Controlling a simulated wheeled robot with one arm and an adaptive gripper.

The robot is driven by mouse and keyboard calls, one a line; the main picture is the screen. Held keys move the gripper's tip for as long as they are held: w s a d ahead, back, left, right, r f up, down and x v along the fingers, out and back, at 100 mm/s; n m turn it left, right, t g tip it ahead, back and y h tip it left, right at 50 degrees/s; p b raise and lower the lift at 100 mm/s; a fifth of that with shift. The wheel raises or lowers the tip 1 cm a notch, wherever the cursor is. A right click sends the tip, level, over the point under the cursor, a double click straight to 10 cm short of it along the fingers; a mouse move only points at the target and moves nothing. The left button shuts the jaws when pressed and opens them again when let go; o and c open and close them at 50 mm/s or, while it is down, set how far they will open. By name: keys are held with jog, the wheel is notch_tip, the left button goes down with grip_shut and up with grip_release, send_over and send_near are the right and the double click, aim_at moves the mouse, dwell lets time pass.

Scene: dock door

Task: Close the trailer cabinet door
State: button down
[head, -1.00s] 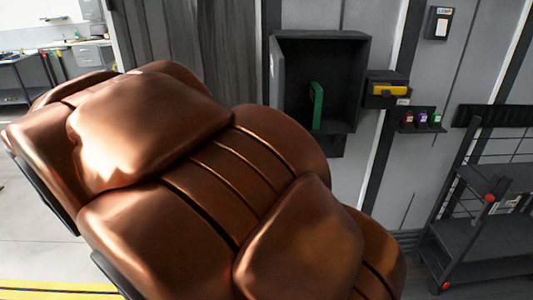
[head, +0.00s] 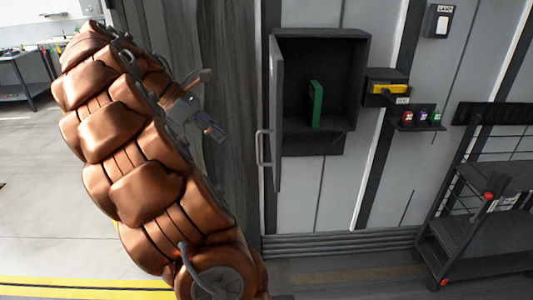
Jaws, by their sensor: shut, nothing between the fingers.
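The trailer cabinet (head: 322,47) is a dark open-front box on the grey wall. Its door (head: 276,110) stands open on the left side, seen almost edge-on, with a pale bar handle (head: 262,150) on its outer side. A green upright item (head: 316,104) is inside the cabinet. My gripper (head: 213,130) is left of the door, apart from it, with its fingers together and nothing held. My copper-coloured arm covers the left middle of the head view.
Right of the cabinet are a small box with a yellow item (head: 389,88) and a little shelf (head: 416,125) with several small bottles. A dark rack cart (head: 475,215) stands at the right. A workbench (head: 22,70) is far left. Floor below the cabinet is clear.

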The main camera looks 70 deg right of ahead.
jog(key=s+d+f+p, duration=0.2)
jog(key=s+d+f, duration=0.3)
jog(key=s, duration=0.5)
jog(key=shift+f, duration=0.9)
jog(key=shift+s+p, duration=0.1)
jog(key=shift+p, duration=0.25)
